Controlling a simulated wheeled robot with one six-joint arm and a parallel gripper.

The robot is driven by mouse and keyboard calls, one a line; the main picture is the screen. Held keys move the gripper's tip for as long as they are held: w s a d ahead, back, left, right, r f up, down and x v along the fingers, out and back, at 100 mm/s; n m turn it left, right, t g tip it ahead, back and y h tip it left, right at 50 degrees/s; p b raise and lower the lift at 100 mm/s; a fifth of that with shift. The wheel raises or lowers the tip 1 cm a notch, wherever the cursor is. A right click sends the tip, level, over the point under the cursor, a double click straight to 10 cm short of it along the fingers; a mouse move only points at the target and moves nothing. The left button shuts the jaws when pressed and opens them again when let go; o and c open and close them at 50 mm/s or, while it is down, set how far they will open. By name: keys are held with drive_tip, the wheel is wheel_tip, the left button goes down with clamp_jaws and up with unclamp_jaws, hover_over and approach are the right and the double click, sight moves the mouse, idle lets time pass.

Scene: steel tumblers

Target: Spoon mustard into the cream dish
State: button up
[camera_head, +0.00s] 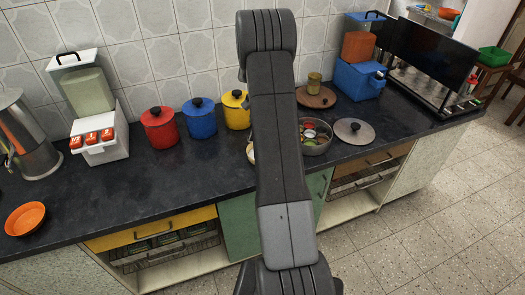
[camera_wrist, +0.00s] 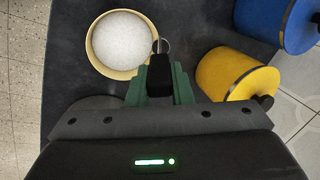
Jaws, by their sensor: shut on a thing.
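My gripper (camera_wrist: 160,88) has green fingers shut on a black-handled utensil (camera_wrist: 160,74), apparently a spoon. Its small, round, shiny end shows near the right rim of the cream dish (camera_wrist: 91,62). I cannot tell its height or whether anything is on it. The dish is round and full of white, grainy stuff. In the head view only a sliver of the dish (camera_head: 250,153) shows beside my arm, which hides the gripper.
Yellow (camera_wrist: 232,72) and blue (camera_wrist: 285,18) lidded canisters stand close right of the gripper in the wrist view. The head view also shows a red canister (camera_head: 160,128), a steel pan with mixed contents (camera_head: 325,148), a loose lid (camera_head: 354,131) and an orange bowl (camera_head: 25,218). The left-front counter is mostly clear.

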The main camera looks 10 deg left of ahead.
drive_tip(key=s+d+f+t+y+b, duration=0.2)
drive_tip(key=d+b, duration=0.4)
drive_tip(key=b, duration=0.3)
drive_tip(key=s+d+f+t+y+b, duration=0.2)
drive_tip(key=s+d+f+y+b, duration=0.1)
drive_tip(key=b, duration=0.7)
drive_tip(key=d+f+y, duration=0.1)
drive_tip(key=d+y, duration=0.1)
drive_tip(key=y, duration=0.1)
drive_tip(key=shift+s+d+f+b, duration=0.15)
drive_tip(key=shift+d+f+b, duration=0.15)
drive_tip(key=shift+d+f, duration=0.1)
idle(0.8)
drive_tip(key=f+y+b, duration=0.1)
drive_tip(key=b, duration=0.5)
drive_tip(key=d+f+t+y+b, duration=0.1)
drive_tip(key=b, duration=0.2)
drive_tip(key=shift+s+f+y, duration=0.3)
